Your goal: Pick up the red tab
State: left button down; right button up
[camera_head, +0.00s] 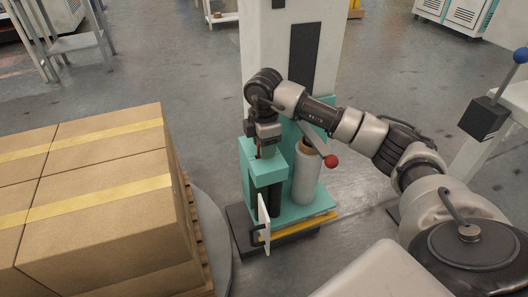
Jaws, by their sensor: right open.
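A small red piece, likely the red tab (258,151), shows at the top of the teal carriage (264,174) on the wrapping machine. My right gripper (264,147) reaches in from the right and points down right over it. The jaws are open. The fingertips are small and partly hidden, so I cannot tell whether the red piece is between them or touching. My left gripper is not in view.
A roll of clear film (306,175) stands beside the carriage, with a red ball knob (331,161) on a lever close by. Stacked cardboard boxes (90,195) on a pallet fill the left. A blue-knobbed lever (519,56) stands at right.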

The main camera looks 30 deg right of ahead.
jog(key=shift+f, duration=0.5)
grip_shut()
